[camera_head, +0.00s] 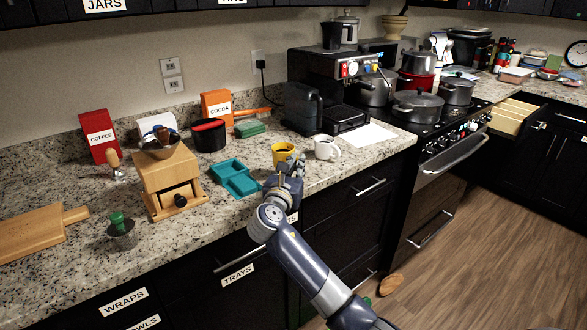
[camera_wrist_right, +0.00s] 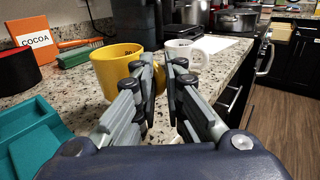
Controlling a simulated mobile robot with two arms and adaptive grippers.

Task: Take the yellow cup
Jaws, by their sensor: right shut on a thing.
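The yellow cup (camera_head: 283,151) stands upright on the granite counter near its front edge. In the wrist view the yellow cup (camera_wrist_right: 115,68) is just beyond and left of the fingertips, with its handle side toward them. My right gripper (camera_head: 291,167) reaches in from the front. In the wrist view my right gripper (camera_wrist_right: 164,72) has its fingers closed together at the cup's handle, shut on it. The fingers hide most of the handle. I cannot see my left gripper.
A white mug (camera_head: 326,148) stands close to the right of the cup. A teal tray (camera_head: 235,178) lies to the left. A coffee grinder (camera_head: 170,181) and a black espresso machine (camera_head: 340,90) stand farther off. White paper (camera_head: 367,135) lies right of the mug.

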